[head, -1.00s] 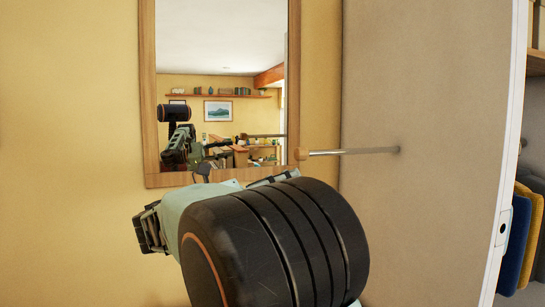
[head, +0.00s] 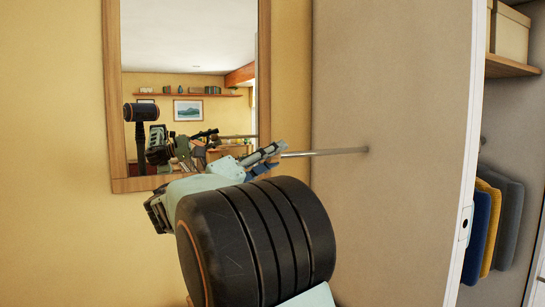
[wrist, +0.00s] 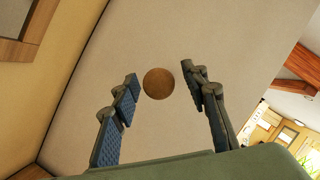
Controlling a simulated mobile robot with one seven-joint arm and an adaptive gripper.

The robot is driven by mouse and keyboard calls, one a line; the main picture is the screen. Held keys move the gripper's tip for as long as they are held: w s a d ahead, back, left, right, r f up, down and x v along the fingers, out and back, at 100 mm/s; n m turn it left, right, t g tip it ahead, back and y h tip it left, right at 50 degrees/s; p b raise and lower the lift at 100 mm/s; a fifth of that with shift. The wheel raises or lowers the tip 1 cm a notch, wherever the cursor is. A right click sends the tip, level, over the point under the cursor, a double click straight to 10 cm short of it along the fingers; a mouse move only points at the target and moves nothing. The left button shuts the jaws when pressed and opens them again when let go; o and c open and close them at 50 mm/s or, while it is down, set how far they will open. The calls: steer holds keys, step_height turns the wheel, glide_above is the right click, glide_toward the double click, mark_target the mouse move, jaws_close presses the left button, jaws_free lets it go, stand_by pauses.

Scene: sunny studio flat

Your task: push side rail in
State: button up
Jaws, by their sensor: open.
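The side rail (head: 325,153) is a thin metal rod standing out from the grey-beige panel, seen in the head view. In the wrist view its round wooden end knob (wrist: 159,83) faces the camera, between and just beyond my fingertips. My gripper (head: 272,160) is at the rail's free end in the head view, where it hides the knob. In the wrist view my gripper (wrist: 160,84) has its two fingers spread apart on either side of the knob. I cannot tell whether either finger touches it.
A wood-framed mirror (head: 112,100) hangs on the yellow wall (head: 50,150) to the left. The grey-beige panel (head: 400,90) ends at a white edge (head: 468,190) on the right. Beyond it are a shelf (head: 512,66) and hanging blue, yellow and grey cloths (head: 492,225).

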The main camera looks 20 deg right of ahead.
mark_target(348, 151)
steer(key=shift+d, duration=0.1)
jaws_close()
stand_by(0.3)
steer(key=d+p, duration=0.2)
steer(key=d, duration=0.6)
steer(key=d+p, duration=0.1)
steer(key=d, duration=0.6)
steer(key=d+p, duration=0.2)
steer(key=d, duration=0.6)
steer(key=shift+w+d+p, duration=0.35)
steer(key=shift+w, duration=0.05)
jaws_free()
